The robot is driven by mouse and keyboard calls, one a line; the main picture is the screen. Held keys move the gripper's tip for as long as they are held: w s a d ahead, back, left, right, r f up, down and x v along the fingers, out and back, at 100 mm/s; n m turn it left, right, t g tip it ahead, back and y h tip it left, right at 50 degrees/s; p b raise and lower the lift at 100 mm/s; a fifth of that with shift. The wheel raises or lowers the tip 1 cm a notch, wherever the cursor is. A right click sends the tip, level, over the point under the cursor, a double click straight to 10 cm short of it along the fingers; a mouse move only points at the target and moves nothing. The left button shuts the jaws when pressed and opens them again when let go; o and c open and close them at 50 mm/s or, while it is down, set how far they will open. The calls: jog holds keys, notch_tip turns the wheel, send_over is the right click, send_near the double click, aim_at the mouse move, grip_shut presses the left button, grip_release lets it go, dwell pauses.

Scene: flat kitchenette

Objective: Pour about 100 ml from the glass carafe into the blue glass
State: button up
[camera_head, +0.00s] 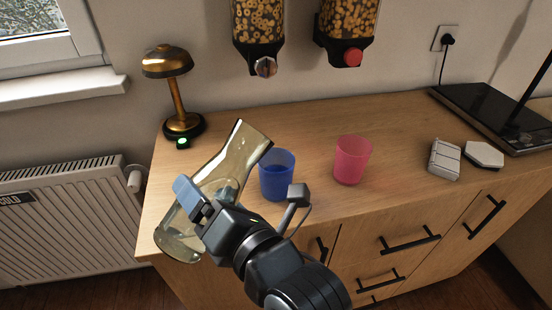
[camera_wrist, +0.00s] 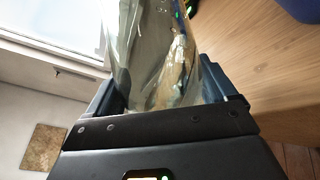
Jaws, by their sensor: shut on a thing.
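The glass carafe (camera_head: 237,152) is clear with a faint yellow tint and leans to the right, its mouth up beside and above the rim of the blue glass. My gripper (camera_head: 193,199) is shut on the carafe's body. The carafe also shows between the fingers in the wrist view (camera_wrist: 155,60). The blue glass (camera_head: 276,176) stands upright on the counter, just right of the carafe. Dark blue shows inside it, but I cannot tell how much liquid it holds. No stream of liquid is visible. A blue edge (camera_wrist: 298,8) shows at the wrist view's top right.
A pink glass (camera_head: 352,160) stands right of the blue glass on the wooden counter (camera_head: 400,130). A brass lamp (camera_head: 172,90) stands at the back left. Two cereal dispensers (camera_head: 259,25) hang on the wall. A white box (camera_head: 444,160) and a dark flat appliance (camera_head: 490,115) are at right.

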jog(key=n+b, duration=0.1)
jog(key=w+d+n+b, duration=0.1)
jog(key=b, duration=0.1)
jog(key=shift+r+n+t, duration=0.3)
jog(key=shift+r, duration=0.05)
jog(key=shift+a+r+n+b, duration=0.1)
jog(key=shift+r+n+b, duration=0.1)
jog(key=shift+n+b, duration=0.8)
jog(key=n+b, duration=0.2)
jog(key=b, duration=0.1)
jog(key=shift+t, duration=0.4)
jog(key=shift+w+n+b, duration=0.1)
jog(key=shift+n+b, duration=0.2)
jog(key=shift+b, duration=0.5)
jog(key=b, duration=0.2)
jog(key=shift+b, duration=0.35)
jog(key=n+b, duration=0.1)
jog(key=b, duration=0.8)
jog(key=shift+w+d+f+n+b, duration=0.1)
jog(key=shift+d+f+n+b, duration=0.1)
jog(key=shift+n+b, duration=0.2)
jog(key=b, duration=0.2)
jog(key=shift+w+n+b, duration=0.1)
jog(key=shift+n+b, duration=0.2)
jog(key=shift+n, duration=0.1)
jog(key=shift+d, duration=0.1)
